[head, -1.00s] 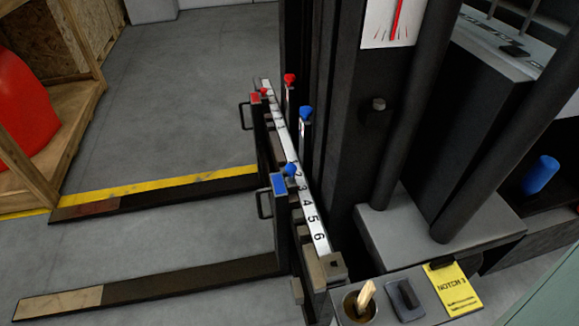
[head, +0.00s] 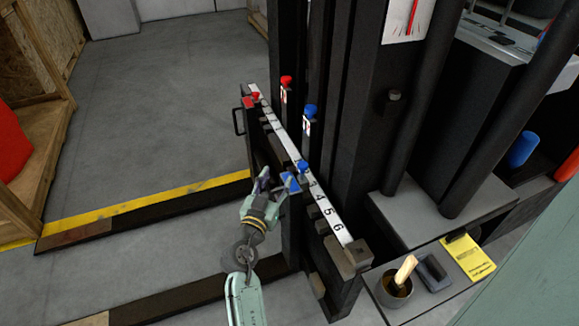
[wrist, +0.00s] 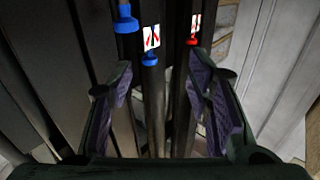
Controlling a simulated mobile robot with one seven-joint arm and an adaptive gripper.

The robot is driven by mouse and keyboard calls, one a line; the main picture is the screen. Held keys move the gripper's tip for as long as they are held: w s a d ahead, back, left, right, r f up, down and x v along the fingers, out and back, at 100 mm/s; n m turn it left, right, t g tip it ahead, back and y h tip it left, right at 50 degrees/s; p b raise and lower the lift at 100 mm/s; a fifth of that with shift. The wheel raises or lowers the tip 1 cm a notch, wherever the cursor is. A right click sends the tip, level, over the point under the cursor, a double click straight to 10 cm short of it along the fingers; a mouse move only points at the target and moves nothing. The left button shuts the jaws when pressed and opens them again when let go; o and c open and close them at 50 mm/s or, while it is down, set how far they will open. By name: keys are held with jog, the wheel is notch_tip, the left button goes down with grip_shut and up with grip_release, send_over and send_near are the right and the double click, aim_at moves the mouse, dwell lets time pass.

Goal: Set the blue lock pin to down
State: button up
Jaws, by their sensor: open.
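A blue knob, apparently the blue lock pin (head: 302,166), stands on the numbered rail near the 3, beside a fork bracket with a blue plate (head: 290,183). Another blue knob (head: 310,110) tops a dark post with a white label farther back. My gripper (head: 268,182) is open and empty, just left of the blue plate. In the wrist view, my gripper (wrist: 158,82) spreads its fingers wide. A larger blue knob (wrist: 126,20) and a smaller blue knob (wrist: 150,58) by a label show beyond the fingers. Whether the pin is up or down is unclear.
A red knob (head: 286,82) and a red plate (head: 250,100) mark the far fork. The numbered rail (head: 320,202) runs along the dark mast. A brush cup (head: 396,288) and yellow card (head: 467,259) sit on the ledge. Floor is open at left.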

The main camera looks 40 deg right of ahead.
aim_at(301, 168)
jog(key=shift+m+g+h, duration=0.3)
jog(key=shift+m+g, duration=0.1)
jog(key=shift+g, duration=0.3)
jog(key=w+d+p, duration=0.1)
jog(key=d, duration=0.2)
jog(key=d+f+p, duration=0.1)
jog(key=d, duration=0.3)
jog(key=w+d+f+p, duration=0.1)
jog(key=d, duration=0.3)
jog(key=shift+w+d, duration=0.25)
jog(key=shift+w, duration=0.1)
jog(key=shift+c, duration=0.3)
grip_shut()
jog(key=shift+f, duration=0.1)
